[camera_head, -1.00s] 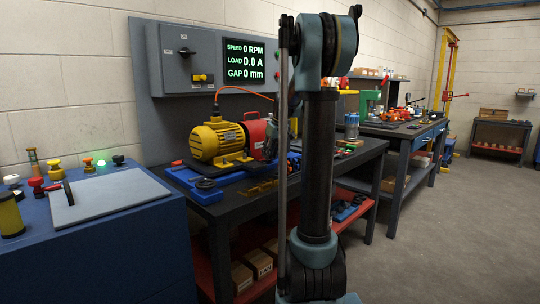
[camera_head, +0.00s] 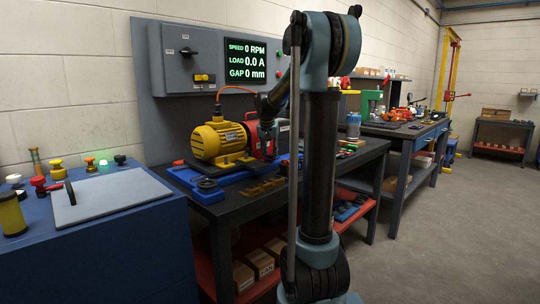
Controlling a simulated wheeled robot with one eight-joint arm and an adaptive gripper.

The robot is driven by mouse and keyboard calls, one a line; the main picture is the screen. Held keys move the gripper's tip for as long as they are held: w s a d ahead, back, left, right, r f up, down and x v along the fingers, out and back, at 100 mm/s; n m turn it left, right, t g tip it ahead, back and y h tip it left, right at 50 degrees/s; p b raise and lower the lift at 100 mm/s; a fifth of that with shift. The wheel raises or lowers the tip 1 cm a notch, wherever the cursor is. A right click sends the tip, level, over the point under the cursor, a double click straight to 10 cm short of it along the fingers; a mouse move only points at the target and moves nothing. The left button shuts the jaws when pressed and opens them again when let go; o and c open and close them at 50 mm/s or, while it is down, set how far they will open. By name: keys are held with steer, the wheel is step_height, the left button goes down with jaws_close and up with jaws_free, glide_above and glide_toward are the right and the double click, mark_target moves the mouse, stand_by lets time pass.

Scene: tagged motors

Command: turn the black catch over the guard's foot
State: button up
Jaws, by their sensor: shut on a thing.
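The red guard (camera_head: 254,133) stands on the blue bed (camera_head: 235,180), just right of the yellow motor (camera_head: 218,141). My gripper (camera_head: 270,143) points down in front of the guard's right part and covers some of it. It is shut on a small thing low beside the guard. By its place, this is the black catch, but it is too small and hidden for me to see how it is turned. The guard's foot is hidden behind my gripper too.
The dark workbench (camera_head: 270,203) carries yellow blocks in front of the bed. A grey control box (camera_head: 188,60) with a lit screen (camera_head: 252,62) hangs behind. A blue cabinet (camera_head: 90,240) stands at left. The floor at right is free.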

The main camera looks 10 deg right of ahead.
steer(key=shift+w+m, duration=0.1)
steer(key=shift+m, duration=0.5)
steer(key=shift+a+h, duration=0.1)
steer(key=shift+h, duration=0.2)
steer(key=o, duration=1.1)
steer(key=shift+c, duration=0.2)
steer(key=v, duration=1.2)
steer(key=shift+w, duration=0.1)
